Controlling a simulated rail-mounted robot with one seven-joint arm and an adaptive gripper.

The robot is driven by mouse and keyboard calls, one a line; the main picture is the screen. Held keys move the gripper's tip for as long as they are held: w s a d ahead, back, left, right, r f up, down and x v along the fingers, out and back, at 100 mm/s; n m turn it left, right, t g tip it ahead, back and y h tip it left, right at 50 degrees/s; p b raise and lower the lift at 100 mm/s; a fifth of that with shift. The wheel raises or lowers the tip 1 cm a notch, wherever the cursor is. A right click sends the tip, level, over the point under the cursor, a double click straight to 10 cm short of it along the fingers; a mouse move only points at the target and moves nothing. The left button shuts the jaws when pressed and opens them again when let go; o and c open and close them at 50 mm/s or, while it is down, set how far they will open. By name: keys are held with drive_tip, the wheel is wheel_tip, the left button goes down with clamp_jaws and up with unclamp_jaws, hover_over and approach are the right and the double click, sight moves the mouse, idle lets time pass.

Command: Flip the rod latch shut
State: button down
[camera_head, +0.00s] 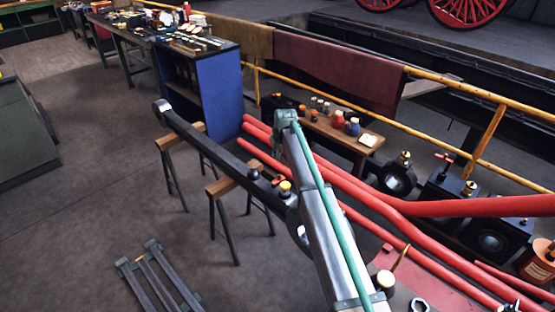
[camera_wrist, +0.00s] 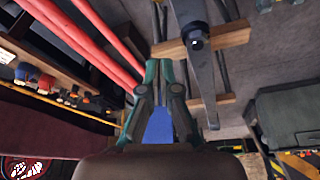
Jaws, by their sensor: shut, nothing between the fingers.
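A long black rod (camera_head: 215,146) lies across two wooden-topped trestles, an eye at its far end. Near its close end are a yellow-capped fitting (camera_head: 285,189) and a small red piece. I cannot tell which part is the latch or how it stands. My arm crosses in front of that end and hides part of it. My gripper (camera_head: 286,119) is shut and empty, apart from the rod, above and right of its near half in the head view. In the wrist view its green fingers (camera_wrist: 160,55) meet, with the rod (camera_wrist: 203,75) to their right.
Red pipes (camera_head: 375,194) run along the right. A low wooden bench (camera_head: 325,128) with small jars stands behind, beside a yellow railing (camera_head: 485,140). A blue cabinet (camera_head: 213,85) is at the back. Floor left of the trestles is clear; a dark frame (camera_head: 150,278) lies at the front.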

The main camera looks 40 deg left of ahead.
drive_tip(key=p+x, duration=0.3)
drive_tip(key=x, duration=0.6)
drive_tip(key=d, duration=0.1)
drive_tip(key=s+d, duration=0.1)
drive_tip(key=d+p, duration=0.1)
drive_tip(key=shift+s+d, duration=0.3)
drive_tip(key=shift+w+d, duration=0.1)
drive_tip(key=shift+d, duration=0.05)
